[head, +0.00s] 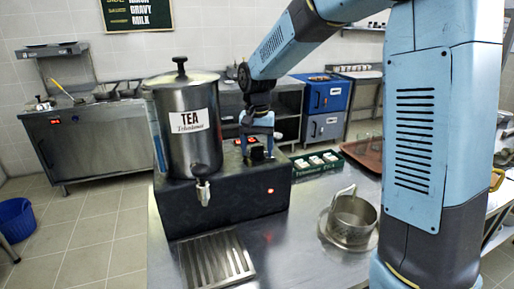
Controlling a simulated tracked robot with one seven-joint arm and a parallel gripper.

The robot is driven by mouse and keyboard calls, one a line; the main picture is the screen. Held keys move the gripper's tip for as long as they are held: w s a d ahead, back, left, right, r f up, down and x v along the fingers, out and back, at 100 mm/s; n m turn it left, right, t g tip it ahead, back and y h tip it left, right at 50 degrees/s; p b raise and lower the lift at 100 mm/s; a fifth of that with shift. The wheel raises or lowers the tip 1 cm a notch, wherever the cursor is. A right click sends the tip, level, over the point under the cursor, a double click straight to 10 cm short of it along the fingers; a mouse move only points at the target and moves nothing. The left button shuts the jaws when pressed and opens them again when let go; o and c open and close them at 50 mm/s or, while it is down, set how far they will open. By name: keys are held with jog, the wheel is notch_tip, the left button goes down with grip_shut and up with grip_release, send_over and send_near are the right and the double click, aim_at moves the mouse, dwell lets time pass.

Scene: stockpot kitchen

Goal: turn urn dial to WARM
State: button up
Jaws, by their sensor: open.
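The steel tea urn (190,150), with a black lid knob and a white TEA label, stands on the left of a dark base (225,208). A small lit red light (270,191) shows on the base's front. My gripper (257,157) is open and points down over the right part of the base's top, just right of the urn. Small red marks show around its fingers. The dial is not clearly seen; my gripper seems to cover that spot. I cannot tell the dial's setting or whether the fingers touch it.
A slotted drip tray (216,262) lies before the urn's tap (203,190). A steel pot (352,218) stands to the right on the steel counter (290,245). A green box (316,163) with white packets and a brown tray (366,156) lie behind it. The counter's front middle is clear.

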aim_at(257, 146)
jog(key=c, duration=1.1)
jog(key=shift+o, duration=0.2)
jog(key=shift+n, duration=3.4)
jog(key=o, duration=1.1)
jog(key=shift+c, duration=0.2)
notch_tip(257, 146, up, 14)
